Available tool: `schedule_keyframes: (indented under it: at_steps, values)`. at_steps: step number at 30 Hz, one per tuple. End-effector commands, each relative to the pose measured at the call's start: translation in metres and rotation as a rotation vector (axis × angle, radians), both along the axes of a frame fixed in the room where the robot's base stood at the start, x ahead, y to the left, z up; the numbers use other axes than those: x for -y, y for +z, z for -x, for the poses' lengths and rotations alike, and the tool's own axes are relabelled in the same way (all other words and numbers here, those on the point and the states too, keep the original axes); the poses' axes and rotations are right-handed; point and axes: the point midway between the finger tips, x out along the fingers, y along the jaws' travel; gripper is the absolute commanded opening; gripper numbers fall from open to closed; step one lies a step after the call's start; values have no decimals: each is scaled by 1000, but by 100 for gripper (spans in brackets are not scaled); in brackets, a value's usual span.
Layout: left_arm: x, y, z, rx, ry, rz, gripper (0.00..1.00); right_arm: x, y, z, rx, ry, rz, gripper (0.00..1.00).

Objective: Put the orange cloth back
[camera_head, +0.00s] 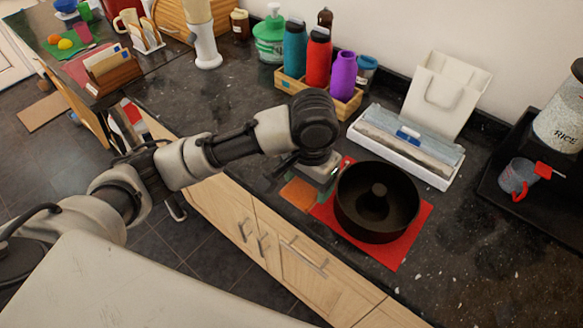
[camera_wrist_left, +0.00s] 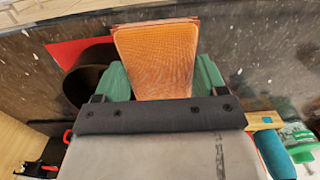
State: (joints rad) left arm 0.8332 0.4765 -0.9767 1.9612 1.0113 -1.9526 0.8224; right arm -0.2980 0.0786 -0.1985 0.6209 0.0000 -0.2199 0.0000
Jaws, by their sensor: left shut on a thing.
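The orange cloth (camera_head: 300,193) is at the front edge of the dark granite counter, just left of the red mat. My left gripper (camera_head: 318,172) is over the counter, shut on the cloth. In the left wrist view the folded orange cloth (camera_wrist_left: 157,58) stands out between the green fingertips (camera_wrist_left: 158,80). Whether the cloth touches the counter is hard to tell. My right gripper is not in either view.
A dark ring-shaped baking pan (camera_head: 352,207) stands on the red mat (camera_head: 408,245), close right of the gripper. A wooden crate (camera_head: 345,108) holds several bottles. The counter at front right is clear.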

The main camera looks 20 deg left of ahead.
Motion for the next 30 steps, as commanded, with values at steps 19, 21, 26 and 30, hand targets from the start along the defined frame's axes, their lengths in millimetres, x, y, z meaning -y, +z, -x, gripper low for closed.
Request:
schedule_keyframes:
  at_steps: [19, 21, 26, 30]
  values:
    - [-51, -66, -90, -2, 3, -2, 52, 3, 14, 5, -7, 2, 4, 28]
    - [-51, -76, -89, -3, 3, -3, 52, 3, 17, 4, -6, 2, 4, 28]
    - [-51, -97, -89, -2, 4, -3, 52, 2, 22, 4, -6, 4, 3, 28]
    - [-51, -102, -90, 1, 2, -1, 52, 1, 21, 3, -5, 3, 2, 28]
